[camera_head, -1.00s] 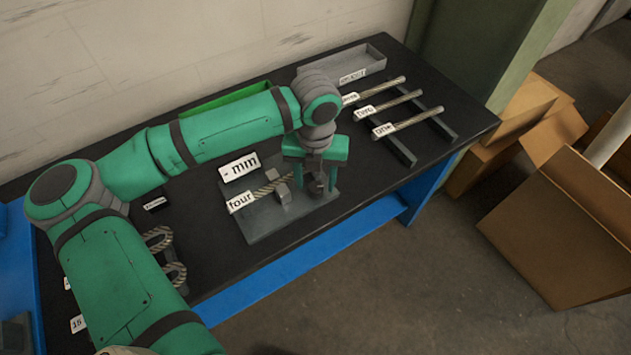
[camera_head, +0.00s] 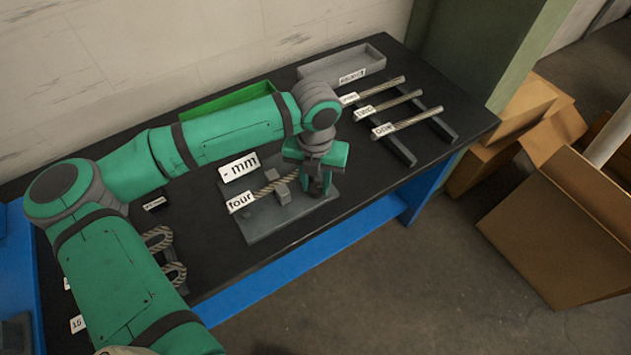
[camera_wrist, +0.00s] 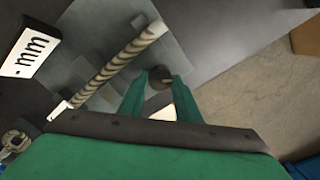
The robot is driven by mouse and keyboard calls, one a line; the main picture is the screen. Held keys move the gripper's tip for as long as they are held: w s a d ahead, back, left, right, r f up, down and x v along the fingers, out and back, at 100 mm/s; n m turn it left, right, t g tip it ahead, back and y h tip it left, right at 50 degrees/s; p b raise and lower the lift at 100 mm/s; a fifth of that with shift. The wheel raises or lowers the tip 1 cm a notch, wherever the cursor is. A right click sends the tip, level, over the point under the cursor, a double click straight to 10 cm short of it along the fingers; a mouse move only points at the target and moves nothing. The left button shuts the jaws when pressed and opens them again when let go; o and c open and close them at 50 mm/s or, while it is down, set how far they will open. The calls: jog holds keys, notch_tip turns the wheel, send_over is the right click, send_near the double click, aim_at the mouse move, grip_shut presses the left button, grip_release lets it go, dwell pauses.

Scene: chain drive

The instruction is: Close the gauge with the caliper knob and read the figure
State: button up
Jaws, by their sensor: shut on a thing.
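The gauge (camera_head: 262,224) is a grey plate on the black bench, with a "- mm" display sign (camera_head: 239,167) behind it. A twisted rod or chain piece tagged "four" (camera_head: 240,202) lies across the plate, and a grey block (camera_head: 283,193) stands at it. My gripper (camera_head: 318,188) is over the plate's right end. In the wrist view my green fingers (camera_wrist: 158,92) are shut on the dark round caliper knob (camera_wrist: 160,77), beside the twisted piece (camera_wrist: 115,62). The head view hides most of the knob behind my fingers. The sign shows no figure, only a dash.
Several tagged rods lie on a dark rack (camera_head: 401,146) at the right. A grey tray (camera_head: 340,67) and a green tray (camera_head: 228,96) stand at the back. Rope loops (camera_head: 160,240) lie at the left. Cardboard boxes (camera_head: 560,230) stand on the floor at right.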

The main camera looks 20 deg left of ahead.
aim_at(316, 187)
jog(key=o, duration=1.1)
jog(key=shift+c, duration=0.2)
jog(key=shift+r, duration=0.15)
notch_tip(316, 187, up, 11)
jog(key=shift+f, duration=0.2)
jog(key=shift+w, duration=0.1)
